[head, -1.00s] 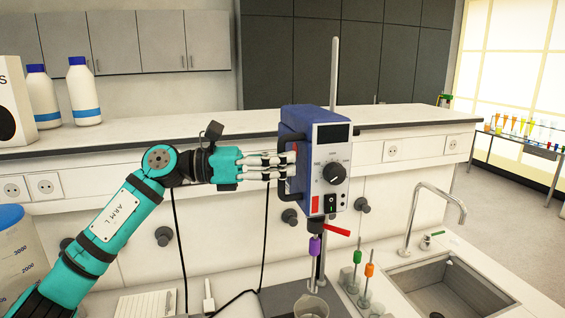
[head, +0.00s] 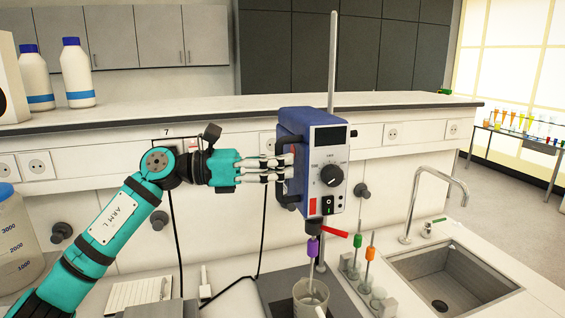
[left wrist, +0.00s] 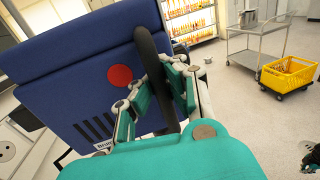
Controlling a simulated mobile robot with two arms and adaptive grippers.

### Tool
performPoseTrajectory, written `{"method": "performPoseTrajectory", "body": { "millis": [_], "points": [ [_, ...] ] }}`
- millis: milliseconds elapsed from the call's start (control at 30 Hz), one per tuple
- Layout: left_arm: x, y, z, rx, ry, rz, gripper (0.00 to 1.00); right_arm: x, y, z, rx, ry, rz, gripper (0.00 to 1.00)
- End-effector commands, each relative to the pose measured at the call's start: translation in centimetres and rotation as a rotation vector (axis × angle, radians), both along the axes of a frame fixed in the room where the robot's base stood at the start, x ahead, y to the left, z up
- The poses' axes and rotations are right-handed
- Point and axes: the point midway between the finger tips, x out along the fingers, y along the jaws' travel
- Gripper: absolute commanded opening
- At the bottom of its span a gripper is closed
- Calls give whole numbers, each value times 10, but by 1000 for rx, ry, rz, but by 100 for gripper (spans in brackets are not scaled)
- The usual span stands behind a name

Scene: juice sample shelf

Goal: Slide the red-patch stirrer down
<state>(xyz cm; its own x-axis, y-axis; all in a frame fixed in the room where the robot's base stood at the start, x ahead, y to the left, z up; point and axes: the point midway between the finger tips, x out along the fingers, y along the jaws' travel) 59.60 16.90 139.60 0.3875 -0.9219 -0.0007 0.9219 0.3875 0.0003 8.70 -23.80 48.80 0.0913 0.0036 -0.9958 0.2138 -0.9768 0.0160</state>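The stirrer (head: 300,140) is a blue box with a dial on its front, mounted on an upright metal rod (head: 332,60). A round red patch (left wrist: 120,76) shows on its side in the left wrist view. A black handle (left wrist: 152,75) stands out from that side. My left gripper (head: 283,165) has its fingers on both sides of the handle and is shut on it. A purple-collared shaft (head: 312,246) hangs below the stirrer, its lower end at a glass beaker (head: 311,296). A red lever (head: 334,234) sticks out under the housing.
Green (head: 357,241) and orange (head: 370,253) topped rods stand right of the beaker, near the sink (head: 450,275) and tap. A raised bench shelf (head: 200,115) runs behind the stirrer. A cable hangs behind my left arm.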

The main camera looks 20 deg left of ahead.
Motion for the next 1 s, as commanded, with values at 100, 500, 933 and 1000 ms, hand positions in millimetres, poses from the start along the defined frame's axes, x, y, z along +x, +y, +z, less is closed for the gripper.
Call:
{"method": "performPoseTrajectory", "body": {
  "millis": [100, 500, 933, 1000],
  "points": [
    [0, 0, -36, 7, 5, -1, 0, 0, 0, -31, 0, 0, 0, 0],
    [0, 1, -98, 6, 6, -1, 0, 0, 0, -86, 0, 0, 0, 0],
    [0, 0, -111, 8, 7, -2, 0, 0, 4, -95, 4, 0, -2, 0],
    [0, 0, -111, 10, 8, -2, 0, 0, 4, -95, 4, 0, -2, 0]
  ]
}}
